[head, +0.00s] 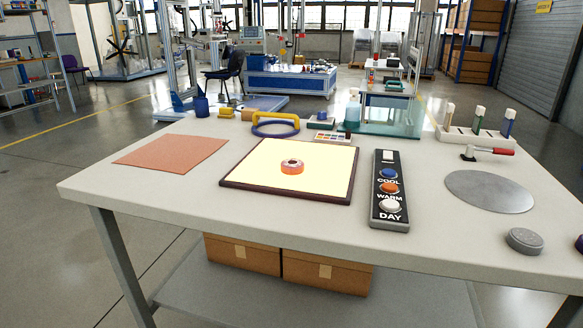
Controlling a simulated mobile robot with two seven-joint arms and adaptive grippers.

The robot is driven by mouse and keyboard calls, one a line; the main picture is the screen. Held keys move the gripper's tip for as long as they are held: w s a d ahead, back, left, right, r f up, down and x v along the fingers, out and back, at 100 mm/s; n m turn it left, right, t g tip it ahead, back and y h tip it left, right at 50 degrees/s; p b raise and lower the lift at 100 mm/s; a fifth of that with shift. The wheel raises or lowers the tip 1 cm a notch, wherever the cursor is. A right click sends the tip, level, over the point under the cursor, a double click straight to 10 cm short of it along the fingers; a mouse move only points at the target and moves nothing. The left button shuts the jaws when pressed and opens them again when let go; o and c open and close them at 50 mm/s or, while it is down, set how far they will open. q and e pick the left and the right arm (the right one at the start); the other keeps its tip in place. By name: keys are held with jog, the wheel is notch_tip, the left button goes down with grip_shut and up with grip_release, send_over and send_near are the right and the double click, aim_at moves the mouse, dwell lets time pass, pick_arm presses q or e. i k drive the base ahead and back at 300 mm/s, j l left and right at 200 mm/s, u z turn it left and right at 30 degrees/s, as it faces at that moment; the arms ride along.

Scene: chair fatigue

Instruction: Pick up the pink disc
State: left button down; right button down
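A small round pinkish-orange disc (291,169) with a dark spot or hole in its top lies near the middle of a bright, lit panel (255,172) with a dark frame. The panel lies on the pale table (200,213). No other pink disc shows clearly. Neither of my grippers is in the head view, so their position relative to the disc cannot be seen.
Right of the panel is a black button box (389,213). A grey round plate (489,191), a grey puck (524,240) and a red-handled tool (490,151) lie further right. An orange mat (172,153) lies left. A blue ring (275,130) and bottle (353,109) are behind.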

aim_at(289, 166)
jog(key=i+j, duration=0.1)
jog(key=j, duration=0.15)
jog(key=i+j, duration=0.1)
jog(key=i+j+z, duration=0.15)
jog(key=j+z, duration=0.15)
jog(key=j, duration=0.15)
jog(key=j+z, duration=0.35)
jog(key=j, duration=0.15)
jog(key=i, duration=0.05)
